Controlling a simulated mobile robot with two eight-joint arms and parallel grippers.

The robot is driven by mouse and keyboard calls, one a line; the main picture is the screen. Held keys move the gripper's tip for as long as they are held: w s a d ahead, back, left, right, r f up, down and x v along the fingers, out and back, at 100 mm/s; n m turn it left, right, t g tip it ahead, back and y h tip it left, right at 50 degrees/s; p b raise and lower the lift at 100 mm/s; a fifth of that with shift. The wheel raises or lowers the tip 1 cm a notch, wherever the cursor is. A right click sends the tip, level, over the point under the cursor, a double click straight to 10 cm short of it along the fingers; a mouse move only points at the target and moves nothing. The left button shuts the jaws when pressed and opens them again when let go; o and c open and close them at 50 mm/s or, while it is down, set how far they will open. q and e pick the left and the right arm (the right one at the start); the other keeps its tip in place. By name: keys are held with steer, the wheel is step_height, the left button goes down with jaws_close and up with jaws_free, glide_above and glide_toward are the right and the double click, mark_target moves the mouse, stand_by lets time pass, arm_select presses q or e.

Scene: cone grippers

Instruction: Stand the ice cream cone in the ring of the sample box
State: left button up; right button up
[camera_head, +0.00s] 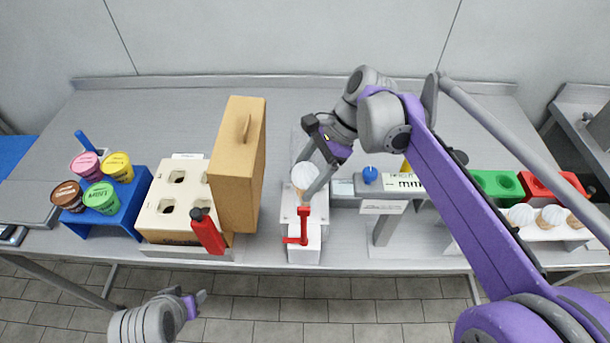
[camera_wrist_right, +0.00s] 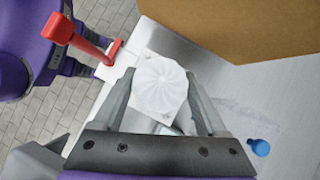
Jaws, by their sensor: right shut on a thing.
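My right gripper (camera_head: 309,175) is shut on the ice cream cone (camera_head: 304,178), above the worktop near the middle. The cone's white swirled top (camera_wrist_right: 160,85) shows between the two fingers in the right wrist view; its lower part is mostly hidden. The cream sample box (camera_head: 153,212) stands to the left, with several square openings in its top. A tall tan panel with a handle (camera_head: 236,165) stands upright at its right side, between box and gripper. I cannot make out a distinct ring. My left gripper (camera_head: 197,298) is at the lower left, in front of the worktop and empty.
A red bottle (camera_head: 207,231) stands at the box's front. A white stand with a red lever (camera_head: 303,228) is just in front of the cone. A blue rack (camera_head: 127,221) with several tubs is far left. More cones (camera_head: 549,217) stand right. The back worktop is clear.

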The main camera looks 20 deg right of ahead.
steer(key=shift+f+b, duration=1.05)
steer(key=shift+f, duration=0.75)
steer(key=o, duration=0.9)
steer(key=shift+r, duration=0.1)
steer(key=v, duration=1)
steer(key=shift+d+r+p, duration=0.2)
steer(key=shift+r+p, duration=0.05)
steer(key=shift+p, duration=0.1)
